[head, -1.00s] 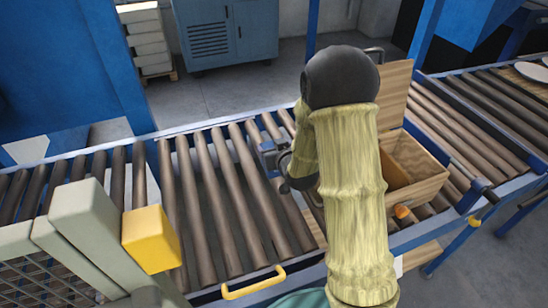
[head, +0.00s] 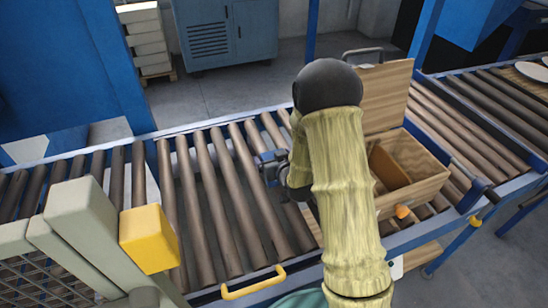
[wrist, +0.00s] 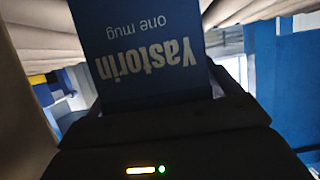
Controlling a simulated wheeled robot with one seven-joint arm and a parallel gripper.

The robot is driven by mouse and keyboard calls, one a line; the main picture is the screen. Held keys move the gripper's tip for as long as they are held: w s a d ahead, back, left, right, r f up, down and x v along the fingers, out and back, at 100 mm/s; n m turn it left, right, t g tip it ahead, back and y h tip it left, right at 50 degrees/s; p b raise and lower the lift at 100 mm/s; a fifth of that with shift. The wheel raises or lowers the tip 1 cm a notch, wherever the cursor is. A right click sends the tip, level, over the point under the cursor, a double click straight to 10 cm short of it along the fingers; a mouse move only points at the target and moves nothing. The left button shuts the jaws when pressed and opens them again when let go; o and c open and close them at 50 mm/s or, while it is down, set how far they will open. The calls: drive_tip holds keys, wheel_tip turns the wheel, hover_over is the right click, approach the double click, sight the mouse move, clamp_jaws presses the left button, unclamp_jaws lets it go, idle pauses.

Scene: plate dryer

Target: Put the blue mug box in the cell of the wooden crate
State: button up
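The blue mug box (wrist: 150,75), printed "Yastorin one mug" with the text upside down, fills the middle of the wrist view. My gripper (head: 270,168) is shut on it. In the head view the gripper hangs above the rollers to the left of the crate, and my arm hides most of it; I cannot make out the box clearly there. The wooden crate (head: 425,192) sits on the conveyor to the right of my arm. Its lid (head: 385,95) stands open at the back. A divider and part of the open inside show; my arm covers the crate's left part.
The roller conveyor (head: 215,200) is clear left of my gripper. A yellow handle (head: 253,283) is on its front rail. A yellow-capped post (head: 150,240) stands at the front left. A white plate (head: 533,71) lies on the far right conveyor.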

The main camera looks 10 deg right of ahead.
drive_tip(key=shift+r, duration=0.1)
drive_tip(key=shift+r, duration=0.15)
drive_tip(key=shift+s+d, duration=0.1)
drive_tip(key=shift+s, duration=0.3)
drive_tip(key=p+v, duration=0.7)
drive_tip(key=v, duration=0.1)
drive_tip(key=shift+r, duration=0.4)
drive_tip(key=shift+s+p, duration=0.15)
drive_tip(key=shift+p, duration=0.5)
drive_tip(key=p, duration=0.3)
drive_tip(key=shift+s+d+r, duration=0.15)
drive_tip(key=shift+s, duration=0.15)
drive_tip(key=shift+s+p, duration=0.2)
drive_tip(key=shift+p, duration=0.95)
